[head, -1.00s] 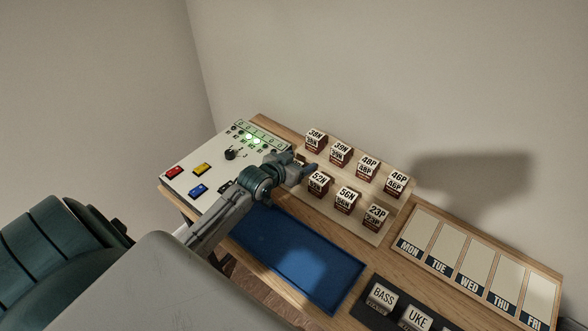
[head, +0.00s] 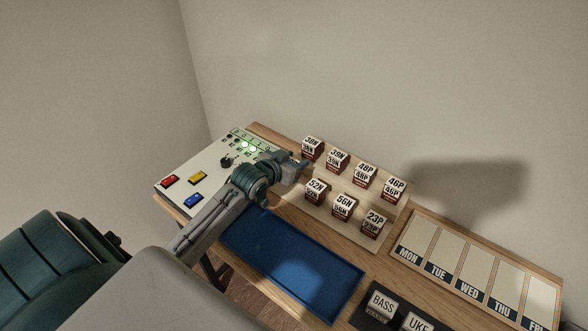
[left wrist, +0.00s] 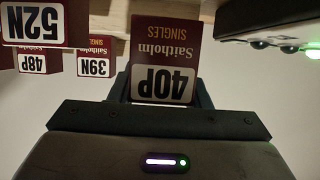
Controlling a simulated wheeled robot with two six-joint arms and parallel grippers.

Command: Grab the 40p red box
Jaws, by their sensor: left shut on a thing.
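In the head view my left gripper (head: 292,168) is at the left end of the pale box rack (head: 333,183), beside the control panel; the 40P box is hidden there behind the gripper. My right gripper is not in view.
Other boxes stand close by on the rack: 38N (head: 312,148), 39N (head: 337,160), 52N (head: 316,191), 56N (head: 344,206), 48P (head: 364,175), 46P (head: 395,190) and 23P (head: 375,224). An empty blue tray (head: 270,255) lies in front. The control panel (head: 180,193) is at left.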

